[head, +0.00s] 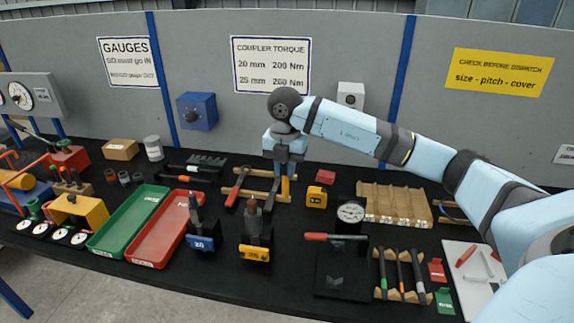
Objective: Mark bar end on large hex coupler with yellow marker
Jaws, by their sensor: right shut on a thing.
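My right gripper (284,168) points down over a wooden rack (263,196) in the middle of the bench. It is shut on a slim upright yellow piece, which looks like the yellow marker (285,188). The marker's lower end is close to the rack; I cannot tell whether it touches anything. A red-handled tool (237,187) lies at the left of the rack. I cannot make out the large hex coupler or its bar end for certain. Small dark cylinders (124,177) stand at the left back. My left gripper is not in view.
Green (130,222) and red (166,230) trays lie left. A yellow box (316,196), a dial gauge (351,212) and a wooden rack of bars (394,203) are right.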

